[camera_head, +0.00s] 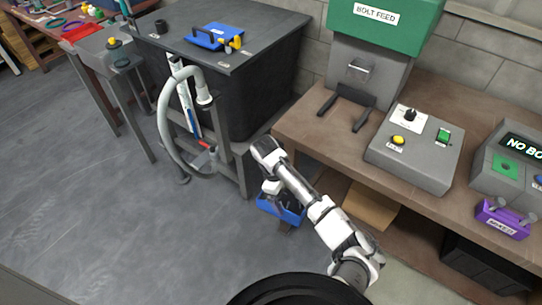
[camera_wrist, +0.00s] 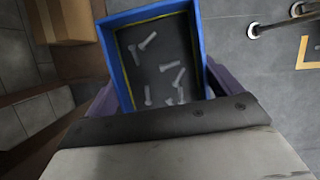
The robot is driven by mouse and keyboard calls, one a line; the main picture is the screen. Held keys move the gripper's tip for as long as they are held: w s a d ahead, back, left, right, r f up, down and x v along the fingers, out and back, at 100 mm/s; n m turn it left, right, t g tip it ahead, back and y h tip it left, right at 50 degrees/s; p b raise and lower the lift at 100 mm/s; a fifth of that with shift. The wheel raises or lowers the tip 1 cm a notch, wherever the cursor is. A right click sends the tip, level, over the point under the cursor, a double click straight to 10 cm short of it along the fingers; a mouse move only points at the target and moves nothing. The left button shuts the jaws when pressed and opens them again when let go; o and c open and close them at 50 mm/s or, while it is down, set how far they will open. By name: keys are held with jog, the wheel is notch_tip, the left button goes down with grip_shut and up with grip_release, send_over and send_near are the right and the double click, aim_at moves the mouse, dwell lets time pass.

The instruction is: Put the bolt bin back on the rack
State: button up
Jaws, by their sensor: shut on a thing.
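The blue bolt bin (camera_head: 290,212) hangs from my gripper (camera_head: 273,190) below the bench edge, over the floor in the head view. In the wrist view the open bin (camera_wrist: 116,70) has blue walls, a yellow inner line and several loose grey bolts on its dark floor. My gripper is shut on the near side of the bin; its dark body hides that part. No rack is clearly identifiable. A dark two-pronged holder (camera_head: 346,106) stands empty under the green BOLT FEED hopper (camera_head: 400,22).
The brown bench (camera_head: 310,125) carries a grey control box (camera_head: 415,155). A purple labelled bin (camera_head: 502,218) is at the right. A cardboard box (camera_head: 370,206) sits under the bench. A dark table with a curved hose (camera_head: 165,105) stands left. The floor at left is clear.

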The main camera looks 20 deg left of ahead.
jog(key=s+d+f+m+g+y, duration=0.1)
jog(key=d+f+m, duration=0.2)
jog(key=f+m, duration=0.2)
jog(key=s+d+f+m+g+y, duration=0.1)
jog(key=f+m, duration=0.4)
jog(key=f, duration=0.5)
jog(key=s+d+f+m+g+y, duration=0.1)
jog(key=s+d+f+m+y, duration=0.1)
jog(key=d+f+m, duration=0.3)
jog(key=shift+s+d+f+m+g, duration=0.2)
jog(key=shift+s+f, duration=0.1)
jog(key=shift+f, duration=0.3)
jog(key=shift+s+d+f+m+g, duration=0.15)
jog(key=shift+s+f, duration=0.1)
jog(key=shift+f, duration=0.3)
jog(key=shift+c, duration=0.7)
